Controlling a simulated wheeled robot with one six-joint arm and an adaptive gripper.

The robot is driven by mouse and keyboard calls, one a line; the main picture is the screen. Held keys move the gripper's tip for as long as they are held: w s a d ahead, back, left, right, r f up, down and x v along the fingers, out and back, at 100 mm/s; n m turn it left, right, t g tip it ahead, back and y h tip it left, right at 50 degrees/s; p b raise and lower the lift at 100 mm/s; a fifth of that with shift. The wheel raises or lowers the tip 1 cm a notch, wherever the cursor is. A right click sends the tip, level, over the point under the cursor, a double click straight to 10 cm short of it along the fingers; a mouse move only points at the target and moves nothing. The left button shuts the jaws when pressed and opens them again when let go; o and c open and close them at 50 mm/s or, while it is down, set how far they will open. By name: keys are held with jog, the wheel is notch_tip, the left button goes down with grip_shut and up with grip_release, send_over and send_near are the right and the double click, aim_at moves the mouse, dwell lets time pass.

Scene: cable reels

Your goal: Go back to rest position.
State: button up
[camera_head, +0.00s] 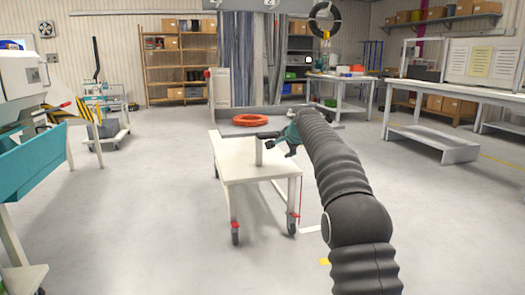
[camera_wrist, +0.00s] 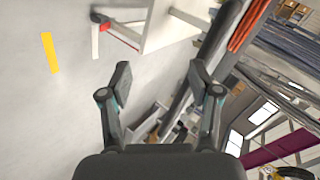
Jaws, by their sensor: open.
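My gripper (camera_head: 275,145) is at the end of my black-sleeved arm, over the far right part of a white wheeled cart (camera_head: 240,170). In the wrist view my gripper (camera_wrist: 160,75) has its two fingers spread wide with nothing between them. An orange-red coil (camera_head: 250,120) lies on a grey surface behind the cart. The coil's edge also shows at the upper right of the wrist view (camera_wrist: 247,27). Whether the gripper touches the cart's upright post (camera_head: 258,152) cannot be told.
A teal machine (camera_head: 35,145) stands at the left. White workbenches (camera_head: 440,85) line the right side. Shelves with boxes (camera_head: 180,60) stand at the back. A black ring (camera_head: 324,34) hangs at the upper middle. The floor (camera_head: 130,220) left of the cart is clear.

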jog(key=s+d+f+n+g+h, duration=0.15)
jog(key=s+f+n+g, duration=0.3)
jog(key=s+f, duration=0.6)
jog(key=s+d+n+p, duration=0.1)
jog(key=s+d+n, duration=0.2)
jog(key=s, duration=2.2)
jog(key=s+d+n+h+p, duration=0.1)
jog(key=s+d+n, duration=0.2)
jog(key=s, duration=2.3)
jog(key=shift+s+d+r+n+p, duration=0.2)
jog(key=shift+s+n+p, duration=0.1)
jog(key=shift+n+p, duration=0.1)
jog(key=shift+g+h, duration=0.25)
